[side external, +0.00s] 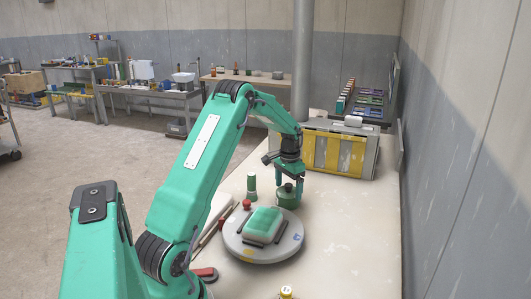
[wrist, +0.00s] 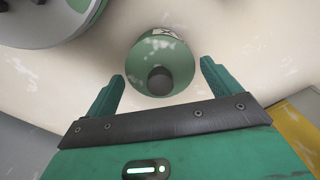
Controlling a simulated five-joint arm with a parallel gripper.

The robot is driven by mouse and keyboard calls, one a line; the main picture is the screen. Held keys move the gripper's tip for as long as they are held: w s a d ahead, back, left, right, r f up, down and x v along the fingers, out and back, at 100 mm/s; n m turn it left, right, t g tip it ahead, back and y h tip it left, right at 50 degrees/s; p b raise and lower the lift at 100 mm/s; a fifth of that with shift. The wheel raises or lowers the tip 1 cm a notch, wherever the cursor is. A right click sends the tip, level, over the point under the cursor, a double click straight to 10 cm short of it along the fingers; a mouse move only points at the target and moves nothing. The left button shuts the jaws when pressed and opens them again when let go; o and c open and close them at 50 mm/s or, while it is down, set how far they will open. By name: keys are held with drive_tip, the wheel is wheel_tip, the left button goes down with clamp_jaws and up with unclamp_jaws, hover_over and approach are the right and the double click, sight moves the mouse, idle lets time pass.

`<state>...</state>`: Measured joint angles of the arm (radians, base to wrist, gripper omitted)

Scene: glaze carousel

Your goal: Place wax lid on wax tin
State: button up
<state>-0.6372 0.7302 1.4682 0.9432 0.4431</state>
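A round green wax tin (side external: 287,198) stands on the pale tabletop behind the round turntable. A green wax lid (wrist: 146,62) with a dark knob appears to sit on top of it in the wrist view. A bit of the tin's pale label shows beyond the lid's far edge. I cannot tell how well the lid is seated. My gripper (side external: 288,186) points down over the tin. In the wrist view my gripper (wrist: 162,80) is open, with one finger on each side of the lid and knob, and it holds nothing.
A grey turntable (side external: 240,248) bearing a green-and-white block (side external: 264,221) is in front of the tin. A green bottle (side external: 251,184) and a red object (side external: 247,204) stand to the left. A yellow-fronted case (side external: 338,154) is behind. The tabletop at right is clear.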

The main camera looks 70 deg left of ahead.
sight(289, 185)
wheel_tip(289, 185, up, 12)
drive_tip(key=shift+r, duration=0.2)
idle(0.7)
idle(0.5)
drive_tip(key=s+d+r+t, duration=0.1)
drive_tip(key=s+d+r, duration=0.1)
drive_tip(key=d+r, duration=0.35)
drive_tip(key=s+d+r+m+t, duration=0.1)
drive_tip(key=s+d+r, duration=0.15)
drive_tip(key=d, duration=0.55)
drive_tip(key=s+d+r+t, duration=0.1)
drive_tip(key=s+d+r, duration=0.15)
drive_tip(key=d, duration=0.45)
drive_tip(key=s+d+f+m+t, duration=0.1)
drive_tip(key=s+d+f+t, duration=0.1)
drive_tip(key=s+d, duration=0.9)
drive_tip(key=s, duration=0.3)
drive_tip(key=shift+d+f+t, duration=0.3)
drive_tip(key=shift+d+f, duration=0.05)
